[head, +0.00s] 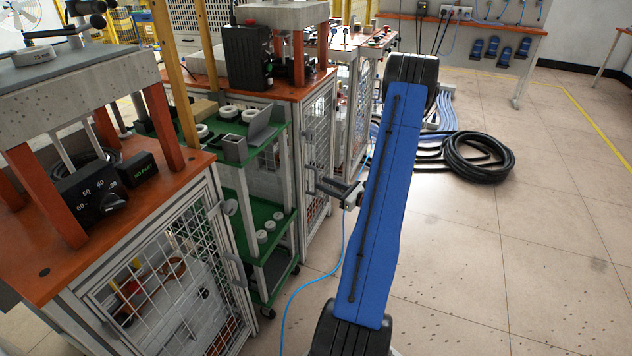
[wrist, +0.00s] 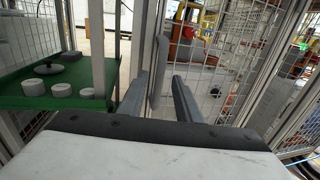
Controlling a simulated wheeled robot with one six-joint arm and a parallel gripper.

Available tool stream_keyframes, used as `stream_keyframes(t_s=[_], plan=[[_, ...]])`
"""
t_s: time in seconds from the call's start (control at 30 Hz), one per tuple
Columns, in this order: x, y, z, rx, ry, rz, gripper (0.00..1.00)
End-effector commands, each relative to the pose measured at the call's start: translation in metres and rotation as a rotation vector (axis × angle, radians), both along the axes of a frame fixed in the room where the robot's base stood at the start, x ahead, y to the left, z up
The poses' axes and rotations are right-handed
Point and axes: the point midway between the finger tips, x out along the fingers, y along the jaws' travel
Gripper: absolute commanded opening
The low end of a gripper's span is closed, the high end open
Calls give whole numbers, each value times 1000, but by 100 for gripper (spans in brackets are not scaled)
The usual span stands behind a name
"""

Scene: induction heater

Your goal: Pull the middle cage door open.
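The middle cage door (head: 318,135) is a metal-framed mesh panel under the orange-topped middle station. It also shows as mesh in the wrist view (wrist: 208,82). A grey upright handle bar (wrist: 159,72) stands in front of the mesh. My gripper (head: 316,182) is beside the door in the head view, at the end of my blue arm. In the wrist view its two fingers (wrist: 157,92) are apart, with the bar between them in the picture and gaps on both sides. I cannot tell how deep the bar lies between them. Nothing is gripped.
A green shelf cart (head: 262,215) with white round parts stands left of my gripper, between the near and middle stations. The near station's cage door (head: 170,285) is at lower left. A blue cable (head: 320,277) and a black hose coil (head: 478,158) lie on the floor. Floor at right is clear.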

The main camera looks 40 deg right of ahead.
Motion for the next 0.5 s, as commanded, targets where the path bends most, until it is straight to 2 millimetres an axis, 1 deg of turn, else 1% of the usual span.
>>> stream_keyframes(t_s=[0.03, 0.2, 0.33, 0.5], plan=[[9, 3, 0, -1, 0, 4, 31], [31, 6, 0, -1, 1, 2, 31], [41, 9, 0, -1, 1, 2, 31], [47, 9, 0, 0, 0, 0, 31]])
